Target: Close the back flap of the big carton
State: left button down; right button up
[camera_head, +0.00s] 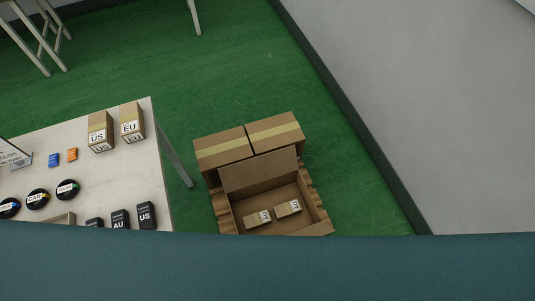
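The big open carton (237,209) stands on a pallet on the floor, right of the table. Its back flap (258,170) stands up, tilted, in front of two closed cartons. Two small labelled boxes lie inside, a left one (257,219) and a right one (289,208). The front of the carton is hidden behind a blue-green surface across the bottom of the picture. The side flaps cannot be told clearly. Neither of my grippers is in view.
Two taped cartons (222,147) stand right behind the big carton. The wooden pallet (316,205) sticks out at its side. A table (110,180) with boxes and round items is on the left. A grey wall (440,100) is on the right. Green floor (230,80) behind is free.

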aim_at(250, 172)
jog(key=k+l+z, duration=0.1)
jog(key=l, duration=0.25)
jog(key=k+l, duration=0.2)
jog(key=l, duration=0.2)
jog(key=k+l+z, duration=0.15)
jog(key=l, duration=0.2)
jog(key=k+l+z, duration=0.1)
jog(key=l, duration=0.3)
